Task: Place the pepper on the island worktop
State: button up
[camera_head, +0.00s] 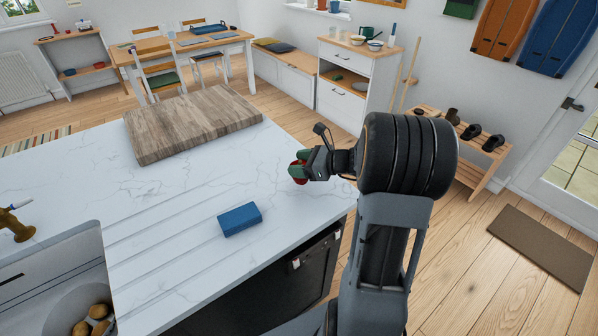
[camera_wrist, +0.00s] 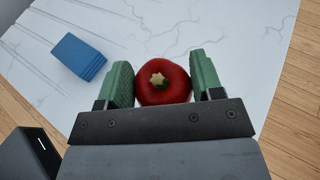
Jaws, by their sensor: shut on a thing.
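A red pepper (camera_wrist: 152,91) with a pale stem sits between the green finger pads of my gripper (camera_wrist: 163,84) in the wrist view. In the head view the gripper (camera_head: 301,168) is shut on the pepper (camera_head: 297,173), mostly hidden by the fingers. The island worktop (camera_head: 180,215) is white marble-patterned and lies under the gripper, which is near its right edge. I cannot tell whether the pepper touches the worktop.
A blue block (camera_head: 240,219) lies on the worktop left of the gripper. A wooden board (camera_head: 192,122) lies farther back. A sink with a bowl of potatoes (camera_head: 92,318) is at the lower left. Clear worktop surrounds the block.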

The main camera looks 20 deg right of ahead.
jog(key=shift+w+f, duration=0.2)
jog(key=shift+f, duration=1.55)
jog(key=o, duration=0.9)
jog(key=shift+r, duration=0.1)
